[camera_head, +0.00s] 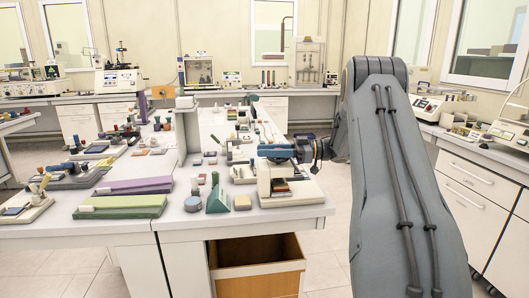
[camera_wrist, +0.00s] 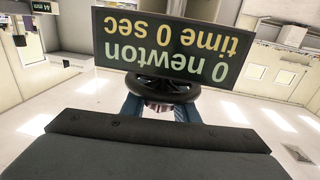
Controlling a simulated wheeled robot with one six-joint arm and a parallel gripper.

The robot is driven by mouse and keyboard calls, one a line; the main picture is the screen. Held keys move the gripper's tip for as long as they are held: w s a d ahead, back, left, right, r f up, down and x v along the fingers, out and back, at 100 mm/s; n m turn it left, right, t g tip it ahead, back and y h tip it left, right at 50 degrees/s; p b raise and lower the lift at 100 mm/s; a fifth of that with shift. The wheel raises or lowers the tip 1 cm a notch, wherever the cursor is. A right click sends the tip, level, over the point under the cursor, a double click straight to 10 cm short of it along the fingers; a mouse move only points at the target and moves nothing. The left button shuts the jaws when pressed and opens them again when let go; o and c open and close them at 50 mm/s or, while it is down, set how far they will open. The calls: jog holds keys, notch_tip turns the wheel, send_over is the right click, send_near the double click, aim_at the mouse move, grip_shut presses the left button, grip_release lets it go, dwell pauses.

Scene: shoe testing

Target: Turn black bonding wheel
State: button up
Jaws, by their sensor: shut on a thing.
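The black bonding wheel (camera_wrist: 162,88) shows in the wrist view as a dark round rim just beyond my gripper (camera_wrist: 160,118). In the head view the wheel is small and dark (camera_head: 303,151), on the right side of a white bench tester with a blue top (camera_head: 275,152). My gripper (camera_head: 317,150) reaches it from the right, partly hidden behind my arm. The gripper is shut on the wheel; its fingertips are not clear. Blue parts (camera_wrist: 131,108) show below the wheel. A dark display (camera_wrist: 178,48) beyond it reads "0 newton, time 0 sec", upside down.
The tester stands at the right front corner of a crowded white table (camera_head: 110,232). A green prism block (camera_head: 217,198) and a blue-grey round block (camera_head: 193,204) stand left of it. An open brown box (camera_head: 258,285) is below the table edge. Cabinets (camera_head: 475,205) line the right side.

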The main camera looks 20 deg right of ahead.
jog(key=shift+w+d+r, duration=0.1)
jog(key=shift+d+r, duration=0.1)
jog(key=o, duration=1.1)
jog(key=shift+d, duration=0.1)
jog(key=shift+c, duration=0.2)
jog(key=shift+f, duration=0.1)
jog(key=shift+a, duration=0.2)
jog(key=shift+d, duration=0.1)
jog(key=b+v, duration=0.2)
jog(key=v, duration=0.4)
jog(key=shift+d+f, duration=0.1)
jog(key=shift+f, duration=0.05)
jog(key=shift+v, duration=0.8)
